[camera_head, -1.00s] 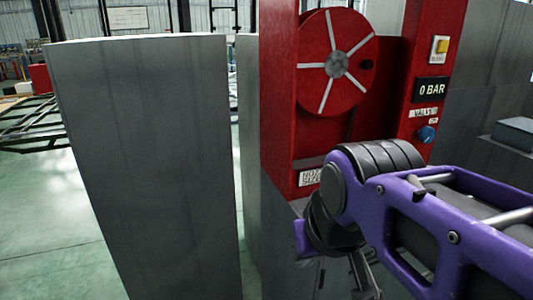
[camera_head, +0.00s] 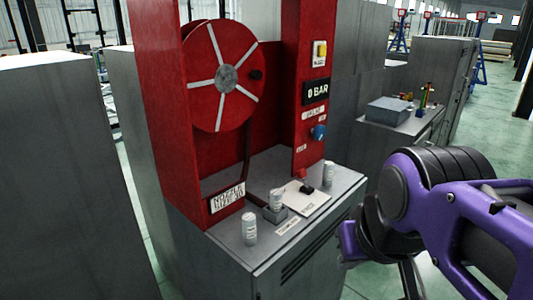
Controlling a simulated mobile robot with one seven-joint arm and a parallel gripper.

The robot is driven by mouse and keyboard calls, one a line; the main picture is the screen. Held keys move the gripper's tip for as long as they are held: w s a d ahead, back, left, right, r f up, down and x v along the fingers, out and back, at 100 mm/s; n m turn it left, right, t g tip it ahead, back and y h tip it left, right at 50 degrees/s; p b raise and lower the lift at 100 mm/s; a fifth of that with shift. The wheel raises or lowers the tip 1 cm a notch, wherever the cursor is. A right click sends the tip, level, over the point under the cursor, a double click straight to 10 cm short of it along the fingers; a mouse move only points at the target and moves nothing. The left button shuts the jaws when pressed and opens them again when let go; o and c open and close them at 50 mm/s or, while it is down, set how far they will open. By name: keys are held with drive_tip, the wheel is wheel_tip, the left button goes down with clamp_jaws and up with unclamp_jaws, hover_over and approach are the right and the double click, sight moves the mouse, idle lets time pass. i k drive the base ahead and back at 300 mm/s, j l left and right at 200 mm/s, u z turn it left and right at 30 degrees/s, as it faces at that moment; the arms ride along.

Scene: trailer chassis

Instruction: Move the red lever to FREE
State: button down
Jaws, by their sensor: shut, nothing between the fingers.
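A small red upright piece (camera_head: 422,96) stands on the cabinet at the back right, too small to identify. My gripper (camera_head: 410,284) is at the bottom edge right of centre, partly cut off below my purple arm. It is shut and holds nothing, apart from the machine and its cabinet.
The red machine (camera_head: 170,110) carries a red reel (camera_head: 222,78), a "0 BAR" display (camera_head: 316,91) and a blue knob (camera_head: 319,132). Small cylinders (camera_head: 249,230) stand on its grey cabinet (camera_head: 300,250). A grey box (camera_head: 389,111) sits back right. Green floor (camera_head: 490,140) is open at right.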

sight(301, 173)
drive_tip(key=l+u, duration=0.15)
drive_tip(key=l, duration=0.3)
drive_tip(key=k+l+u, duration=0.15)
drive_tip(key=l, duration=0.25)
drive_tip(key=i+l+u, duration=0.2)
drive_tip(key=l, duration=0.2)
drive_tip(key=i+l+u, duration=0.15)
drive_tip(key=l, duration=0.25)
drive_tip(key=i+l+u, duration=0.4)
drive_tip(key=k+j, duration=0.4)
drive_tip(key=i+l, duration=0.5)
